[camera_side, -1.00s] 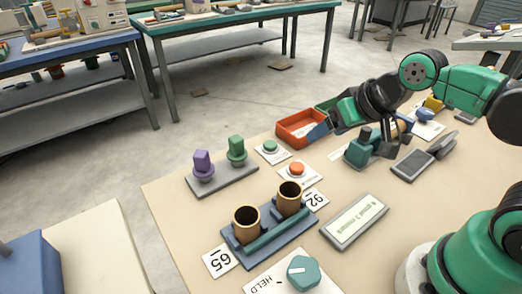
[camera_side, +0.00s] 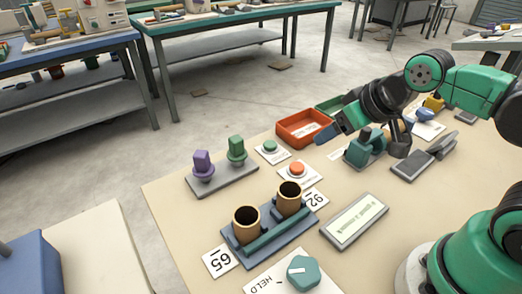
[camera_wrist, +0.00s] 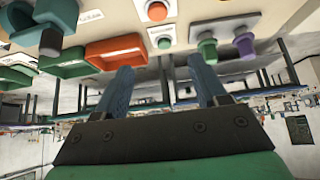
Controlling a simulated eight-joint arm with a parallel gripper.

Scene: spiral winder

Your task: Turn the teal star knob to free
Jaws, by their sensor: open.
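The teal star knob (camera_side: 303,272) sits on a white card at the front edge of the side view, partly cut off. A pale mark on its top points toward the left, where the word HELD (camera_side: 262,284) shows on the card. Any other word on the card is out of frame. My gripper (camera_side: 326,134) is in the air near the orange tray, well behind and above the knob. In the wrist view my gripper (camera_wrist: 160,66) has two blue fingers spread apart with nothing between them. The knob is not seen there.
A blue holder with two brass cups (camera_side: 268,237) stands behind the knob. A grey display (camera_side: 355,222) lies to the right. Orange (camera_side: 297,168) and green (camera_side: 270,146) buttons, purple and green plugs (camera_side: 219,180) and an orange tray (camera_side: 293,140) are farther back.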

